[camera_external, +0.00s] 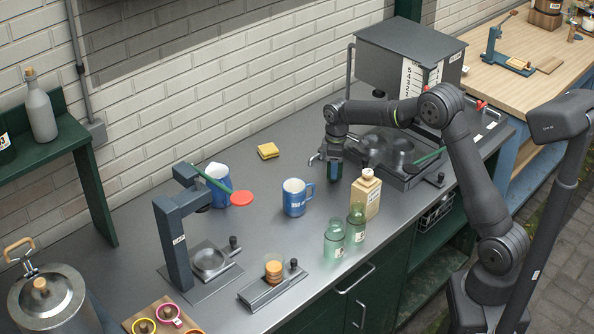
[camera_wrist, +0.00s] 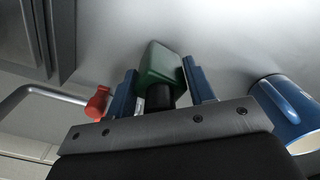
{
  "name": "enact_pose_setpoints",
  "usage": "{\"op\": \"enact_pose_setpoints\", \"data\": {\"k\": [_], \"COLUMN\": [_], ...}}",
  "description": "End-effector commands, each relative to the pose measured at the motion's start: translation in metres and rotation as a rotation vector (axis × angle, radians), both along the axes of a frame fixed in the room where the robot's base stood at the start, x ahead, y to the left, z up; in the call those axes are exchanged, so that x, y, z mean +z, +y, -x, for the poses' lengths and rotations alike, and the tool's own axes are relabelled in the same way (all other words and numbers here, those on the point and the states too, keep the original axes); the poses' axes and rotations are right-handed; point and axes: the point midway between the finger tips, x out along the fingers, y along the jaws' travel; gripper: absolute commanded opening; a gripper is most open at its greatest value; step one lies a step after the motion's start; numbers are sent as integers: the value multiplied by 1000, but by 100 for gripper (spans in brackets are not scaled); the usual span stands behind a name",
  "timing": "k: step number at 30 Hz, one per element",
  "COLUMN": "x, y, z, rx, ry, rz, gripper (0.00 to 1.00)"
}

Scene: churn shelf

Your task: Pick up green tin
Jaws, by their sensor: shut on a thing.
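The green tin (camera_wrist: 162,62) sits between the blue fingers of my gripper (camera_wrist: 160,78) in the wrist view. It is a dark green box shape with a black neck or cap toward the palm. My gripper is shut on it. In the external view, my gripper (camera_external: 335,172) points down over the back part of the grey counter, and the fingers hide most of the tin. I cannot tell whether the tin's base touches the counter.
A blue mug (camera_external: 297,197) stands left of my gripper. A cream bottle (camera_external: 366,194) and two green glass bottles (camera_external: 334,239) stand in front. A grey hopper machine (camera_external: 408,60) is behind at right. A yellow sponge (camera_external: 268,151) lies behind left. Counter between sponge and mug is clear.

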Motion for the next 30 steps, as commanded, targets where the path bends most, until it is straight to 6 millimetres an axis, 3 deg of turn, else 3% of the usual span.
{"op": "enact_pose_setpoints", "data": {"k": [8,15,21,30], "x": [46,113,153,175], "y": [1,0,0,0], "z": [-1,0,0,0], "rx": [0,0,-1,-1], "ry": [-3,-3,-2,0], "rz": [-3,-3,0,2], "gripper": [24,24,24,24]}}
